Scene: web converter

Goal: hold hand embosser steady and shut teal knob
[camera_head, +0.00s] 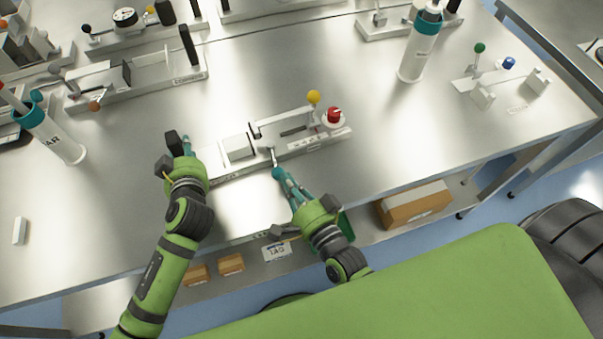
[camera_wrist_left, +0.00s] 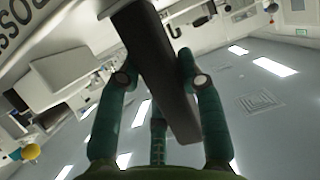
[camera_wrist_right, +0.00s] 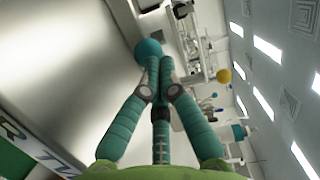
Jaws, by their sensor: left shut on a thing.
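The hand embosser (camera_head: 238,150) is a light grey device on the steel bench, with a long base plate and a dark upright handle (camera_head: 172,142) at its left end. My left gripper (camera_head: 183,152) is shut on that dark handle, which stands between its fingers in the left wrist view (camera_wrist_left: 160,75). The teal knob (camera_head: 278,173) is a ball on a short lever at the front of the device. My right gripper (camera_head: 284,178) is at the knob, its fingers drawn together. In the right wrist view the ball (camera_wrist_right: 148,51) sits just beyond the fingertips; contact is unclear.
A yellow ball lever (camera_head: 314,97) and a red knob (camera_head: 333,115) stand at the device's right end. Teal-banded cylinders stand at left (camera_head: 58,140) and upper right (camera_head: 415,55). Other fixtures line the back. Bare bench lies right of the device.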

